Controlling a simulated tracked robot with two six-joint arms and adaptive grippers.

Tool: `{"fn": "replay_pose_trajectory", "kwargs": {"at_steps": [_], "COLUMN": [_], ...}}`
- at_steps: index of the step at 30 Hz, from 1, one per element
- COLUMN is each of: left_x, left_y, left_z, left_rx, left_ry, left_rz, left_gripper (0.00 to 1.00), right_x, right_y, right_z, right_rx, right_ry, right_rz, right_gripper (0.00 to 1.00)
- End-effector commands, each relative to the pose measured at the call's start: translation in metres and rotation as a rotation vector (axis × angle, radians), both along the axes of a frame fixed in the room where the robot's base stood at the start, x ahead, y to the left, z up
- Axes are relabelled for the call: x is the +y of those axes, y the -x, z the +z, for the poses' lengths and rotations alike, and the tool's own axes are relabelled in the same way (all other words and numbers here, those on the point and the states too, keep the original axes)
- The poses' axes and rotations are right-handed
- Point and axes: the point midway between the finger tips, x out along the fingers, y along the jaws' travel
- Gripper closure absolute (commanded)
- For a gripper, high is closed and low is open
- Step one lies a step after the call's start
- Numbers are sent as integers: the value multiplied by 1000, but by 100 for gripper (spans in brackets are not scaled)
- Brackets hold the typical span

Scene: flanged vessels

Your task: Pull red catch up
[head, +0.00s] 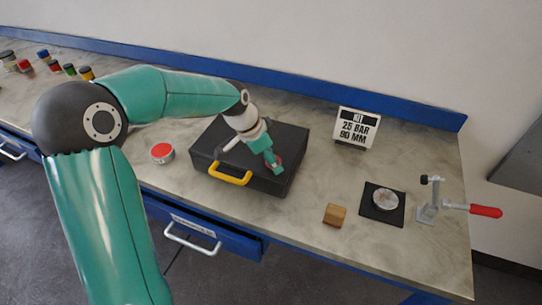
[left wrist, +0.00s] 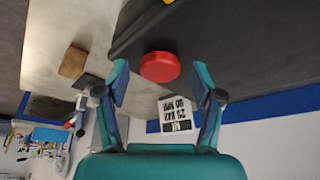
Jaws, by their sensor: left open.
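The red catch (left wrist: 160,67) is a round red knob on the dark case (head: 225,150), which lies closed on the bench. In the head view only a little of the catch (head: 279,161) shows beside my gripper. My left gripper (head: 272,164) points down over the right part of the case lid. In the left wrist view my left gripper (left wrist: 160,78) is open, with one finger on each side of the red catch. The fingers do not appear to touch it. My right gripper is not in view.
The case has a yellow handle (head: 230,174) in front. A red-lidded tin (head: 162,152) stands to its left. To its right are a wooden block (head: 334,215), a black plate with a disc (head: 383,200), a red-handled clamp (head: 485,211) and a sign (head: 356,128).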

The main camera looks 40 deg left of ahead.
Motion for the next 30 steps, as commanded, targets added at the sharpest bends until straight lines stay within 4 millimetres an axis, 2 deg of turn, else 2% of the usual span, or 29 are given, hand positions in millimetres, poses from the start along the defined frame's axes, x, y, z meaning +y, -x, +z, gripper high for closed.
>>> {"fn": "replay_pose_trajectory", "kwargs": {"at_steps": [4,16,21,27,30], "left_x": [0,1,1,1,1], "left_y": [0,0,0,-1,0], "left_z": [0,1,1,18,18], "left_rx": [0,0,-1,-4,-3], "left_ry": [0,0,0,-2,-1], "left_rz": [0,1,0,2,1], "left_gripper": [33,100,100,100,100], "right_x": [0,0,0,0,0], "right_y": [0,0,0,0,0], "right_z": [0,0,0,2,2], "right_rx": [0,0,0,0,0], "right_ry": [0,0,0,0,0], "right_rz": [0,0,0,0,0], "right_gripper": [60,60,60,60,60]}}
